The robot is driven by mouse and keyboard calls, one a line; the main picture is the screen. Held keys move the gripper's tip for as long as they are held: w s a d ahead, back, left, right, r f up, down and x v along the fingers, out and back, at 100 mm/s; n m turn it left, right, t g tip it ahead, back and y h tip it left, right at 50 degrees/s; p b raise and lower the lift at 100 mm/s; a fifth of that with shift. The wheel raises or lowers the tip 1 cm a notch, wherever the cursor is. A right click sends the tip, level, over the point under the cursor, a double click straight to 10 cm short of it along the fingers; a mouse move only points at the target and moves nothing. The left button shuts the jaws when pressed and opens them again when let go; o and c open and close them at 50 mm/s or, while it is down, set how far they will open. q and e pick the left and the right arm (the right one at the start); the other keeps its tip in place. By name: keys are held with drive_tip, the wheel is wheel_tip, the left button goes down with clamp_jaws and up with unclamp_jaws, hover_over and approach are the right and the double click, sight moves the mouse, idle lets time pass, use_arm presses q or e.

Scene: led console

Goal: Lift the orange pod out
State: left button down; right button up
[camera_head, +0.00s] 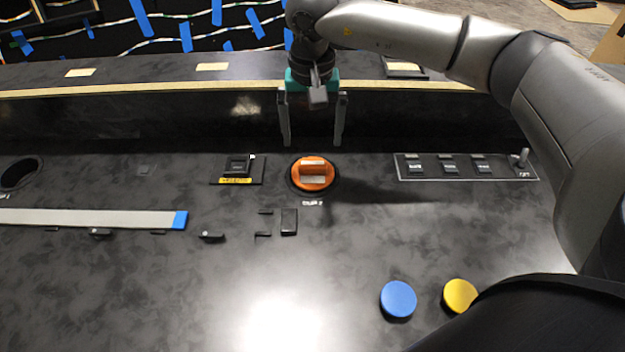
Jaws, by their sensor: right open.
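The orange pod (313,182) is a round orange disc with a raised grip bar across its top. It sits in a dark round recess in the console's top, near the middle of the head view. My right gripper (313,142) points down just behind and above the pod. Its two grey fingers are wide apart with nothing between them, and they are not touching the pod. My left gripper is not in view.
A panel with several dark switches (448,168) lies to the right, and a small black module (238,168) to the left. A blue disc (398,299) and a yellow disc (459,295) are in front. A ribbon strip (95,218) lies left. A raised ledge (150,92) runs behind.

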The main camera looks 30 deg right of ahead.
sight(312, 166)
drive_tip(key=shift+f+b, duration=0.35)
drive_tip(key=shift+f, duration=1.3)
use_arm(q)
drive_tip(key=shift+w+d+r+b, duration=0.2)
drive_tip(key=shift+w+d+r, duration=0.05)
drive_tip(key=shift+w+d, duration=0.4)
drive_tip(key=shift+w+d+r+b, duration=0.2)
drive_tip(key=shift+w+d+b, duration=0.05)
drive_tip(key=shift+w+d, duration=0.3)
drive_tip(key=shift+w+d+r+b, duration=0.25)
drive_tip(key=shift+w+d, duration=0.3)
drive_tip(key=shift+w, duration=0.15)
use_arm(e)
drive_tip(key=shift+f, duration=2.25)
drive_tip(key=c, duration=1.3)
drive_tip(key=shift+r, duration=0.1)
